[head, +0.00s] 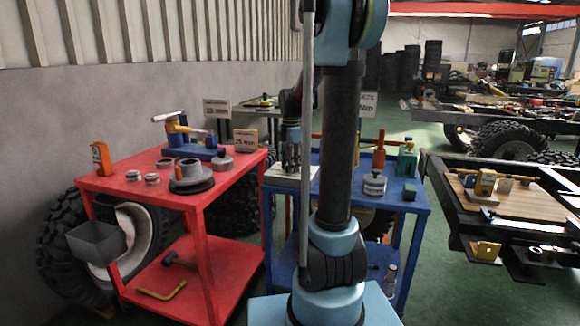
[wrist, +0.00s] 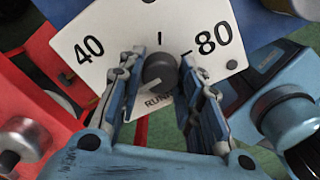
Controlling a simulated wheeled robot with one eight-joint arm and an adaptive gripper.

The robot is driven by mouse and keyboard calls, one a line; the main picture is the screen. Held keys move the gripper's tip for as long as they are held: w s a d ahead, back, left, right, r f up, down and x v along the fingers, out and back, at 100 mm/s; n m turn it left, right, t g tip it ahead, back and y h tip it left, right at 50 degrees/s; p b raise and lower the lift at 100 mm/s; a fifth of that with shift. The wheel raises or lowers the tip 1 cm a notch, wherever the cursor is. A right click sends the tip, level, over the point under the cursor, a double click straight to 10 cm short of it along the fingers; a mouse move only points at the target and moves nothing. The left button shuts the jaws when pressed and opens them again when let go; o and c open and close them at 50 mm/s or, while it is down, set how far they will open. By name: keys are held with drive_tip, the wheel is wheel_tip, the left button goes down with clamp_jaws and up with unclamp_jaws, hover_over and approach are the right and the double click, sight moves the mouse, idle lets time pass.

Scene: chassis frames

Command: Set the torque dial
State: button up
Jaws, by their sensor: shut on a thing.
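The torque dial's dark round knob (wrist: 160,69) stands on a white plate (wrist: 110,45) in the wrist view. The plate bears a large 40 on the left, an 80 on the right and a tick at the top. Lettering beginning "RUN" lies below the knob, partly hidden. A pale line on the knob points down and left. My gripper (wrist: 163,64) has its fingers on either side of the knob and is shut on it. In the head view my gripper (head: 290,160) is over the pale dial unit (head: 285,181) on the blue cart; my arm hides part of it.
The blue cart (head: 413,202) also holds a grey weight-like pot (head: 375,184) and an orange tool (head: 379,155). A red cart (head: 207,195) with parts and a bottle stands left. Small signs (head: 246,138) stand behind. A workbench chassis (head: 510,190) is at right.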

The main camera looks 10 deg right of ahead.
drive_tip(key=shift+w, duration=0.15)
drive_tip(key=o, duration=1.1)
wheel_tip(320, 180, up, 12)
drive_tip(key=shift+f, duration=0.1)
